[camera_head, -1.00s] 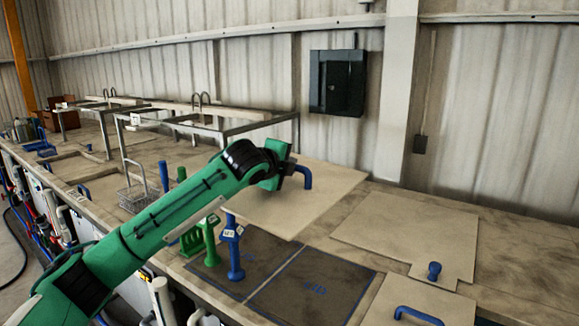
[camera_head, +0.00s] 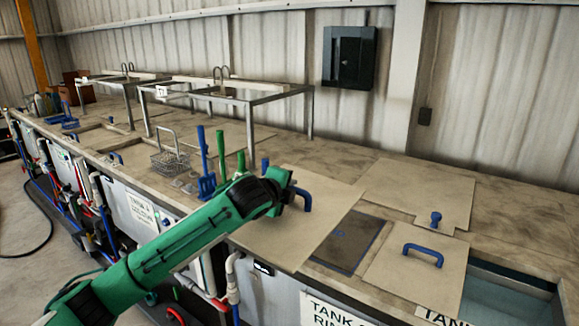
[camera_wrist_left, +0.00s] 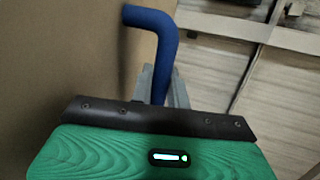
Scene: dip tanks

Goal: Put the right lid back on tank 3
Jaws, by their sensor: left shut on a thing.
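My left gripper (camera_head: 294,193) is shut on the blue handle (camera_head: 306,202) of a flat beige lid (camera_head: 318,226). In the left wrist view the handle (camera_wrist_left: 152,20) sits between the finger tips, with the lid (camera_wrist_left: 60,60) at the left. The lid covers part of a dark rectangular panel (camera_head: 350,241) in the bench top. I cannot tell whether the lid touches the bench. A second beige lid (camera_head: 400,277) with a blue handle lies right of the dark panel. The tank numbers are hard to read. My right gripper is out of view.
An open tank (camera_head: 510,297) shows at the lower right. A beige cover (camera_head: 418,190) with a blue knob lies behind. Blue and green upright tools (camera_head: 206,165), a wire basket (camera_head: 170,160) and metal frames (camera_head: 235,95) stand along the bench to the left. The back right bench is clear.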

